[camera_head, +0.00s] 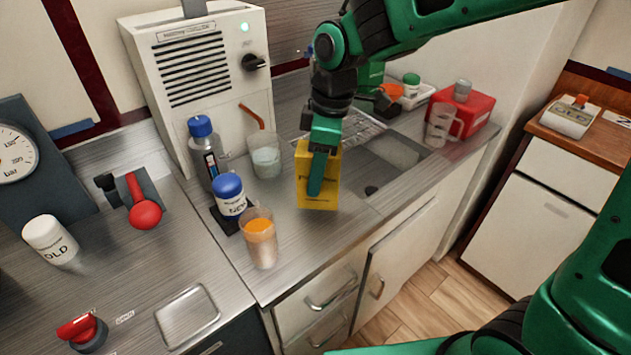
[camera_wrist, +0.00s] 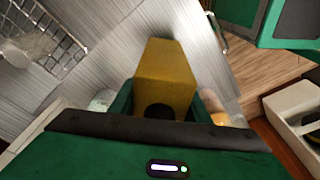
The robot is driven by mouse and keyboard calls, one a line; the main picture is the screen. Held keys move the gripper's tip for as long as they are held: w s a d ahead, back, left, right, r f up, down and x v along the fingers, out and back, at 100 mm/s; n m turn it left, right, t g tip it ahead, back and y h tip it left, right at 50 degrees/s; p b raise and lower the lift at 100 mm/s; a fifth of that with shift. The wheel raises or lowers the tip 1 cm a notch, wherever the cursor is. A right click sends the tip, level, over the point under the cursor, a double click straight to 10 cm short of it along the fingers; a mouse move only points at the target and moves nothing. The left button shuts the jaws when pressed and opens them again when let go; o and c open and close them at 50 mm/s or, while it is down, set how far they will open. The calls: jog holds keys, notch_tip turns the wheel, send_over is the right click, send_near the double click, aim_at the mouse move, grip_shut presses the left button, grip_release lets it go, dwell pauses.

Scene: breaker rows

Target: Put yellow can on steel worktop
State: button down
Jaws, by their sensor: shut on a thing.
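The yellow can (camera_head: 328,187) is a yellow, box-shaped container with dark lettering, upright at the front of the steel worktop (camera_head: 300,235). My gripper (camera_head: 318,172) is shut on it, with a green finger across its front face. In the wrist view the yellow can (camera_wrist: 166,75) stands out between my green fingers (camera_wrist: 165,100), with brushed steel beyond it. I cannot tell whether its base touches the worktop or is slightly above it.
To the left are an orange-filled glass (camera_head: 260,240), a blue-lidded jar (camera_head: 230,196), a blue-capped bottle (camera_head: 205,152) and a beaker (camera_head: 265,158). The sink (camera_head: 395,152), a clear jug (camera_head: 439,125) and a red box (camera_head: 470,108) are to the right.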

jog(key=shift+f, duration=1.55)
jog(key=c, duration=1)
grip_release()
jog(key=shift+f, duration=0.1)
jog(key=r, duration=0.4)
jog(key=d+r, duration=0.1)
jog(key=r, duration=0.7)
jog(key=shift+s+d, duration=0.2)
jog(key=shift+d, duration=0.2)
